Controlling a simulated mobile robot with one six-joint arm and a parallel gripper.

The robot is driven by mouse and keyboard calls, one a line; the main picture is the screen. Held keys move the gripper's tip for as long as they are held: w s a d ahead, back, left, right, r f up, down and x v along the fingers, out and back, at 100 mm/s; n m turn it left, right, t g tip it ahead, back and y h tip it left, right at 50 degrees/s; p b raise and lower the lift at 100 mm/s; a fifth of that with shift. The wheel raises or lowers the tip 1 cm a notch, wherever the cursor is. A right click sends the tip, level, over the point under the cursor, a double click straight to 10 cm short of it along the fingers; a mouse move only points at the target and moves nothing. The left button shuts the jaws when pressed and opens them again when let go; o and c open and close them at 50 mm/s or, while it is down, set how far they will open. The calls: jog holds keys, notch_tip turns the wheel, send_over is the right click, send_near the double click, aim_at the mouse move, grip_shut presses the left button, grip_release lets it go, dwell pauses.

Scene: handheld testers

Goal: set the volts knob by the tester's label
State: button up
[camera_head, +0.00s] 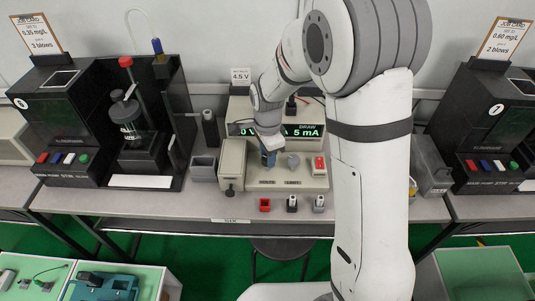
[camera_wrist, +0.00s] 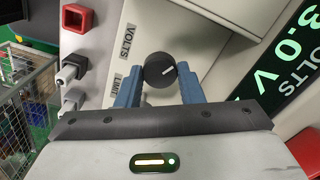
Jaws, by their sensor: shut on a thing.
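The tester (camera_head: 310,180) is a beige bench unit in the middle of the head view. A card (camera_head: 240,75) above it reads 4.5 V. Its green display is partly hidden by my arm in the head view; in the wrist view the display (camera_wrist: 275,75) shows 3.0 V. The dark round volts knob (camera_wrist: 160,70) has a white pointer mark and sits between my blue fingers, beside the VOLTS label (camera_wrist: 128,42). My gripper (camera_head: 268,158) is shut on this knob; it also shows in the wrist view (camera_wrist: 160,88). A grey limit knob (camera_head: 293,161) stands to the right.
A red switch (camera_head: 319,166) is right of the limit knob. A dark grey bin (camera_head: 203,168) stands left. Black stations (camera_head: 65,125) flank the tester.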

jog(key=o, duration=1)
jog(key=shift+r, duration=0.1)
notch_tip(320, 180, up, 8)
jog(key=shift+f, duration=0.25)
jog(key=shift+r, duration=0.1)
jog(key=shift+s+d+r, duration=0.15)
jog(key=shift+d+r, duration=0.05)
jog(key=shift+r, duration=0.05)
jog(key=s+d+r+n+t+p, duration=0.1)
jog(key=s+d+r+n, duration=0.3)
jog(key=s, duration=0.5)
jog(key=s+d+r+n+t+p, duration=0.1)
jog(key=s+d+r+n, duration=0.4)
jog(key=s+d+n, duration=0.4)
jog(key=shift+s+d+t+p, duration=0.3)
jog(key=shift+s+d+p, duration=0.15)
jog(key=shift+s, duration=0.2)
